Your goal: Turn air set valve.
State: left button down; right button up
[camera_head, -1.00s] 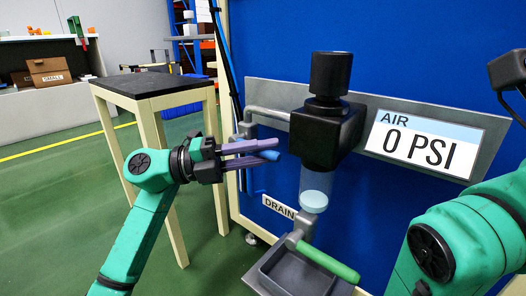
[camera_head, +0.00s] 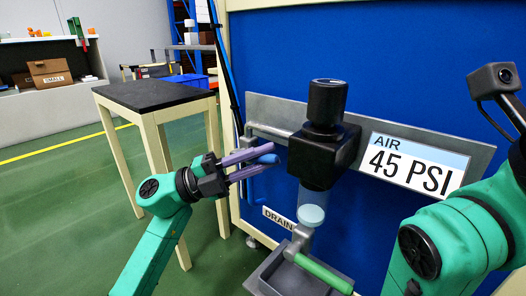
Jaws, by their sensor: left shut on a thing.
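The air set valve's blue handle (camera_head: 270,159) sits between the purple fingers of my left gripper (camera_head: 262,157). My left gripper is shut on this handle, left of the black regulator body (camera_head: 322,152). The fingers hide most of the handle. A grey pipe (camera_head: 272,131) runs into the regulator from the left. The air display (camera_head: 415,168) on the panel reads 45 PSI. My right arm comes in at the right, and its gripper is not in view.
Below the regulator hang a clear bowl (camera_head: 311,206) and a drain valve with a green handle (camera_head: 323,273), over a grey tray (camera_head: 262,272). A black-topped table (camera_head: 155,95) stands at the left. Green floor lies open in front of it.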

pick_arm(q)
jog(key=r+n+t+p, duration=0.1)
jog(key=r+n+t+h+p, duration=0.1)
jog(key=n+p, duration=0.1)
jog(key=shift+w+a, duration=0.2)
jog(key=shift+a, duration=0.1)
jog(key=shift+w+a+r+n+t+h+p, duration=0.15)
jog(key=shift+n+t+h+p, duration=0.15)
jog(key=shift+n+t+p, duration=0.45)
jog(key=shift+b, duration=0.3)
jog(key=c, duration=0.8)
grip_release()
jog(key=shift+o, duration=0.2)
jog(key=shift+a, duration=0.15)
